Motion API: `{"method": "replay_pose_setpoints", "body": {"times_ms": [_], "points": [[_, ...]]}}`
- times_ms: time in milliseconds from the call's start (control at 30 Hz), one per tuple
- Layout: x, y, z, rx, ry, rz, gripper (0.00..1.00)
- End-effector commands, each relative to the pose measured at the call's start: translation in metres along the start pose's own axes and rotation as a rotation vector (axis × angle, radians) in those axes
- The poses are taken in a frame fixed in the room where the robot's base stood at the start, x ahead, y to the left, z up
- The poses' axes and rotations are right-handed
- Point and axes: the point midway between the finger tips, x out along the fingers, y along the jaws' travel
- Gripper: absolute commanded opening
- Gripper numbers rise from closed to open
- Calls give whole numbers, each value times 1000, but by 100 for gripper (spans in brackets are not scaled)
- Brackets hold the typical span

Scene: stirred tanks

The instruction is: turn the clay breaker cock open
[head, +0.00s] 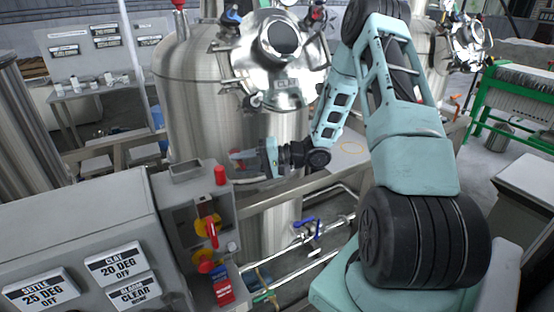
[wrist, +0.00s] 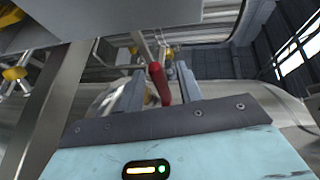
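My gripper (head: 240,160) is at the end of my arm, just right of the control box and in front of the steel tank, pointing left. In the wrist view my gripper (wrist: 158,88) has its two grey fingers apart, with a red handle (wrist: 157,83) showing in the gap between them. I cannot tell whether either finger touches it. Several red levers sit on the box in the head view, including an upper lever (head: 208,222) on a yellow disc. A panel label (head: 115,264) reads CLAY 20 DEG OFF. I cannot tell which lever is the clay breaker cock.
The large steel tank (head: 185,115) rises behind. Pipes with a blue-handled valve (head: 306,228) run low to the right. A green rack (head: 510,100) stands at far right.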

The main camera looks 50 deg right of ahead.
Motion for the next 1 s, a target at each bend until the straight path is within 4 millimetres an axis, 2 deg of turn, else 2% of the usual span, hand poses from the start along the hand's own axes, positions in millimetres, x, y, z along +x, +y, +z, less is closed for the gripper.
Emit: {"method": "replay_pose_setpoints", "body": {"times_ms": [300,500,700,1000], "points": [[-75,4,-1,-3,6,3,36],[-118,4,-1,-2,5,3,36],[-142,2,0,-1,3,1,36],[-149,1,0,1,0,1,36]]}}
